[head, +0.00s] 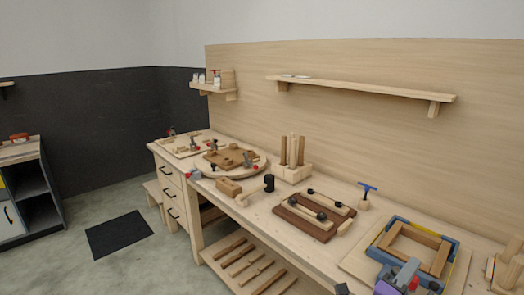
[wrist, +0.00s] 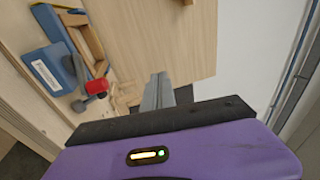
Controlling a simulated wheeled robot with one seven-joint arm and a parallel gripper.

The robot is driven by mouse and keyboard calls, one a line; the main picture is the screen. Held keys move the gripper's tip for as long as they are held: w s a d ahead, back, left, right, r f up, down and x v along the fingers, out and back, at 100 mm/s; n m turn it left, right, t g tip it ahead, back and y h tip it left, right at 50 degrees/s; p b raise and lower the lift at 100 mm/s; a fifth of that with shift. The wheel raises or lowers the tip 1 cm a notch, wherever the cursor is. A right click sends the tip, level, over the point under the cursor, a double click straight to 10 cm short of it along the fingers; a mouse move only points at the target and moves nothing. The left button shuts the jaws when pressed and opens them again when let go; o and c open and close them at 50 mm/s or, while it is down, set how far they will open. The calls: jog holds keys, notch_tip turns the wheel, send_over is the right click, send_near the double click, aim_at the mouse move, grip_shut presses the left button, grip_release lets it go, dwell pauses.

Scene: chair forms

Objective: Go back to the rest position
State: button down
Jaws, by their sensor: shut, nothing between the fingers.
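My gripper (wrist: 158,90) shows in the wrist view as two grey fingers held together past its purple body. The fingers are shut with nothing between them.
The long workbench (head: 262,210) holds a dark brown board (head: 300,228), a peg block (head: 293,172) and a round board. A clamp with a red knob (wrist: 97,86) sits by the blue frame. A shelf (head: 360,88) hangs above. The floor (head: 90,207) at left has free room.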

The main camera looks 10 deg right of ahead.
jog(key=s+a+r+n+t, duration=0.3)
jog(key=a+r+n+t, duration=0.1)
jog(key=r+n+t, duration=0.15)
jog(key=s+a+f+n+t+y, duration=0.2)
jog(key=s+a+n+t+y, duration=0.55)
jog(key=n, duration=0.45)
jog(key=s+a+f+n+g+y, duration=0.2)
jog(key=s+f+n+g+y, duration=0.1)
jog(key=s, duration=0.6)
jog(key=s+a+f+n+g+y+b, duration=0.1)
jog(key=s+a+f+n+g+y, duration=0.1)
jog(key=s, duration=0.8)
jog(key=s+a+f+n+g+y+b, duration=0.1)
jog(key=s+f+n+g+y, duration=0.3)
jog(key=s, duration=0.5)
notch_tip(320, 180, down, 2)
jog(key=a+n, duration=0.1)
jog(key=n, duration=0.2)
jog(key=shift+s+a+f+y, duration=0.15)
jog(key=shift+a+f+y, duration=0.05)
jog(key=shift+y, duration=0.15)
